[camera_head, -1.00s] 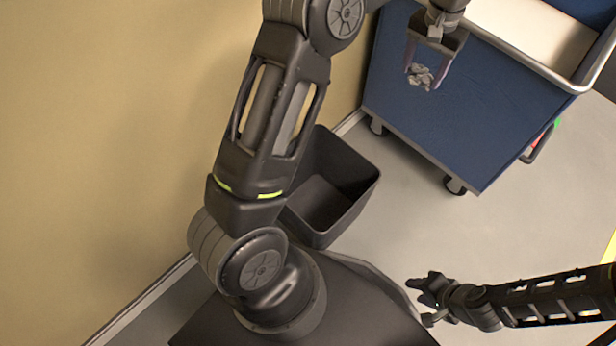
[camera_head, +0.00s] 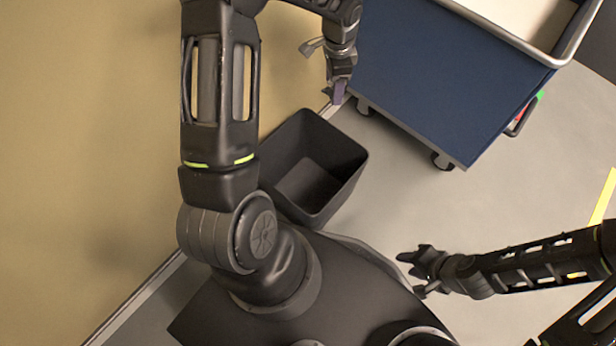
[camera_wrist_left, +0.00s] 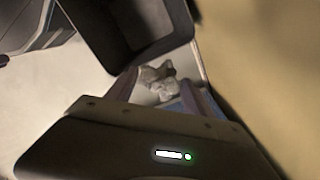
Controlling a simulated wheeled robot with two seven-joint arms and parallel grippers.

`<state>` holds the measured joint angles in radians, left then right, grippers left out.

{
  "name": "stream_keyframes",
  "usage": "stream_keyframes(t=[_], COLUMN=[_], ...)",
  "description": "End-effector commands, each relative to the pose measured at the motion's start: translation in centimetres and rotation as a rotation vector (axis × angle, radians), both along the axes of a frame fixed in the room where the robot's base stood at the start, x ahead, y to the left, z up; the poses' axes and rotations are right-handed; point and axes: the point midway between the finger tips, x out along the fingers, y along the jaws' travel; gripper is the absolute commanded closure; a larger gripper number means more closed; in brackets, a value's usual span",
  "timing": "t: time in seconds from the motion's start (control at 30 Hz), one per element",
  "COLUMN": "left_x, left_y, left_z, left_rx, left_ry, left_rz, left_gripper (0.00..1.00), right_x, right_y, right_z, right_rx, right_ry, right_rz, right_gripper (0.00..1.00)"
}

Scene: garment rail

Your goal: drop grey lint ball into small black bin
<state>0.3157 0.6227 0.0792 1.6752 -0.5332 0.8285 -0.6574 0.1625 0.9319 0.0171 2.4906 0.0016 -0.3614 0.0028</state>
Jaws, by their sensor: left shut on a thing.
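The small black bin (camera_head: 343,190) stands open and looks empty on the floor in the middle of the head view. It also shows at the top of the left wrist view (camera_wrist_left: 168,43). My left gripper (camera_head: 339,94) hangs behind the bin in the head view, seen edge-on. In the left wrist view, the left gripper's fingers (camera_wrist_left: 155,88) are shut on the crumpled grey lint ball (camera_wrist_left: 157,81), with the bin beyond it. The lint ball is hidden in the head view. My right gripper (camera_head: 412,274) is right of the bin, small and dark; its jaw opening is unclear.
A blue cart (camera_head: 430,90) with a metal rim stands behind and right of the bin. A beige wall (camera_head: 90,130) runs along the left. Grey floor (camera_head: 400,195) is clear right of the bin.

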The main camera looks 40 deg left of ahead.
Motion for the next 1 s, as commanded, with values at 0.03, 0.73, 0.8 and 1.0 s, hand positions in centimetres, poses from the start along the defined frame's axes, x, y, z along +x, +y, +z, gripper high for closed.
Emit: stream_keyframes(t=[0.03, 0.73, 0.8, 1.0], left_x=[-2.4, -14.7, -14.7, -14.7], left_y=[1.0, -0.1, -0.1, -0.1], left_z=[-1.5, -8.6, -8.6, -9.5], left_rx=[-0.004, 0.0, 0.0, 0.0], left_ry=[0.009, -0.002, -0.002, -0.002], left_rz=[-0.116, -0.895, -0.894, -0.893], left_gripper=[0.78, 0.77, 0.77, 0.77], right_x=[-0.1, -0.5, -0.5, -0.3], right_y=[0.1, 0.5, 0.5, 0.3], right_z=[0.6, 1.8, 1.7, 0.9], right_rx=[0.001, 0.007, 0.007, 0.005], right_ry=[0.002, 0.009, 0.009, 0.006], right_rz=[0.002, 0.011, 0.011, 0.008], right_gripper=[0.64, 0.64, 0.64, 0.64])
